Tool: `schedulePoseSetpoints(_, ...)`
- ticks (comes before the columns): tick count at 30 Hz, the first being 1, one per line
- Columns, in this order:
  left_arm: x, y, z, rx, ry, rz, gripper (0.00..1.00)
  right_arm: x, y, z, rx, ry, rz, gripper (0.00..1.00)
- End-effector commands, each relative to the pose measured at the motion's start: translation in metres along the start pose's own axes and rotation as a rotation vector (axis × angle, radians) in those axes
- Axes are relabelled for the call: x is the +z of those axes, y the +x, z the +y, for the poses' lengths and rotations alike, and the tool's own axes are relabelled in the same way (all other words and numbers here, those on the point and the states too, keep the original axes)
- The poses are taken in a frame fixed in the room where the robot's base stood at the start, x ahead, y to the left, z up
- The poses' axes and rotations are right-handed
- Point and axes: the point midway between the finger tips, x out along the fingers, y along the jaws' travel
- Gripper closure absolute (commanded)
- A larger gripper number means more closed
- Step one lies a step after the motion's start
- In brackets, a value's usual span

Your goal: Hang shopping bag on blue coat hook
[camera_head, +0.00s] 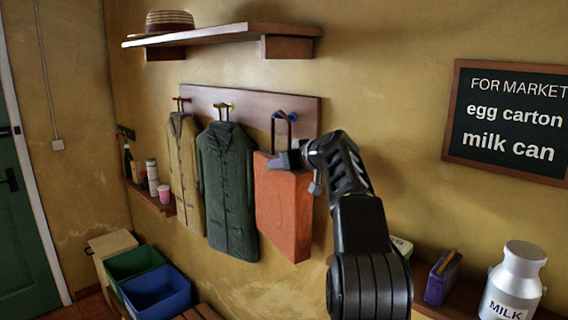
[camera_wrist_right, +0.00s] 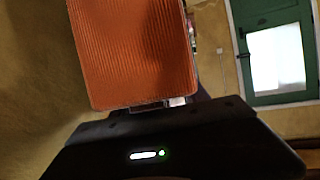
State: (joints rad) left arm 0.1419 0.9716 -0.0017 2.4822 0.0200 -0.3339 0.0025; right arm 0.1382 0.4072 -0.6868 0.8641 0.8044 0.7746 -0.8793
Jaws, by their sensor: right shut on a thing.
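The orange shopping bag (camera_head: 283,208) is upright against the wall below the wooden hook board (camera_head: 253,103). Its dark handle loop stands up at the blue coat hook (camera_head: 291,117); the loop overlaps the hook, but I cannot tell whether it rests on it. My right gripper (camera_head: 287,159) is shut on the bag near its top edge. In the right wrist view the bag (camera_wrist_right: 132,52) fills the upper middle, directly in front of my gripper (camera_wrist_right: 160,105); the fingertips are mostly hidden. My left gripper is not in view.
A tan coat (camera_head: 186,170) and a dark green coat (camera_head: 228,190) hang left of the bag. A shelf (camera_head: 225,35) with a straw hat (camera_head: 169,21) is above. A milk can (camera_head: 514,283) and purple box (camera_head: 442,278) stand at lower right. Bins (camera_head: 157,293) are at lower left.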

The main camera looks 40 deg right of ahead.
Motion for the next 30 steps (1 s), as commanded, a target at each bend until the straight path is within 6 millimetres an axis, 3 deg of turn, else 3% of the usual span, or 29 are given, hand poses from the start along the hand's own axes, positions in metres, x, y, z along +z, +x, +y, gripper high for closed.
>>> schedulePoseSetpoints(6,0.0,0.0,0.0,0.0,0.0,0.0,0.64,0.001,0.001,0.0,0.0,0.0,-0.002,1.0)
schedulePoseSetpoints(7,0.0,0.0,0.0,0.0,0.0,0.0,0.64,0.001,0.001,0.0,0.0,0.0,-0.002,0.47)
schedulePoseSetpoints(15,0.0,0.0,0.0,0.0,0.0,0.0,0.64,0.001,0.0,0.0,0.0,0.0,-0.002,0.25)
schedulePoseSetpoints(25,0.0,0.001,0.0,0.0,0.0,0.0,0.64,0.002,-0.001,0.0,0.0,0.0,-0.002,0.22)
schedulePoseSetpoints(30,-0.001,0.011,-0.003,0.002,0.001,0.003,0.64,0.002,-0.015,0.0,-0.001,0.0,0.002,0.22)
